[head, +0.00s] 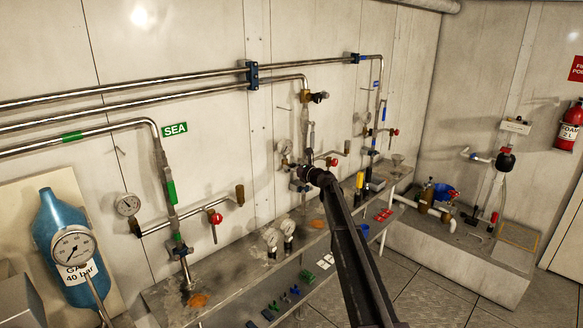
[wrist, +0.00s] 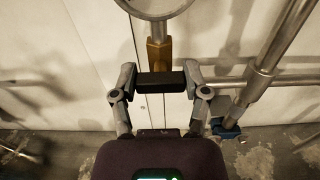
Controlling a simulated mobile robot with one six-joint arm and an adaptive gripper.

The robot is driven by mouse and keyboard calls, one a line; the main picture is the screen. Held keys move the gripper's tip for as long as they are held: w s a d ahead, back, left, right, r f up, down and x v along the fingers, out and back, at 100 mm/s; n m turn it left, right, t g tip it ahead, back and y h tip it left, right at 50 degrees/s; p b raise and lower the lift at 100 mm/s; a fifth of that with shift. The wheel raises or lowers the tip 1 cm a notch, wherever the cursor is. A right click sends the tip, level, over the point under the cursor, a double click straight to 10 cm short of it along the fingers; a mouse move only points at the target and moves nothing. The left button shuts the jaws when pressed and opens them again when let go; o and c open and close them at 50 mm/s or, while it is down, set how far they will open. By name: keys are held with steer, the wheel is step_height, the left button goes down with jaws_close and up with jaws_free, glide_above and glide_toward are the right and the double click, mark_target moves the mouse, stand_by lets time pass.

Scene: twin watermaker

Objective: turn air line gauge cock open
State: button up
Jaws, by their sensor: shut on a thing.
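In the wrist view a gauge cock shows below a round gauge (wrist: 155,8), which the top edge cuts off. The cock has a brass body (wrist: 158,55) and a dark bar handle (wrist: 160,82) lying crosswise. My gripper (wrist: 161,82) has one finger at each end of this handle and is shut on it. In the head view my arm reaches to the wall pipes behind the bench, and my gripper (head: 302,172) is small and dark there. A gauge (head: 285,147) shows just above it; the cock itself is hidden or too small to tell.
A steel pipe (wrist: 265,65) with a blue clamp (wrist: 228,128) runs close right of my gripper. In the head view a red-handled valve (head: 331,162) is right beside it. The bench (head: 222,262) below carries small gauges (head: 271,237). Open floor (head: 430,300) lies at right.

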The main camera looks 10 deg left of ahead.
steer(key=shift+a+n, duration=0.1)
steer(key=shift+n, duration=0.3)
steer(key=n, duration=0.8)
steer(key=shift+s+a, duration=0.1)
steer(key=n, duration=0.4)
steer(key=shift+f+n, duration=0.1)
steer(key=shift+n, duration=0.2)
steer(key=n, duration=0.4)
steer(key=shift+n, duration=0.3)
steer(key=o, duration=1.2)
steer(key=shift+a, duration=0.15)
steer(key=shift+c, duration=0.2)
steer(key=shift+s+d, duration=0.1)
steer(key=shift+d, duration=0.1)
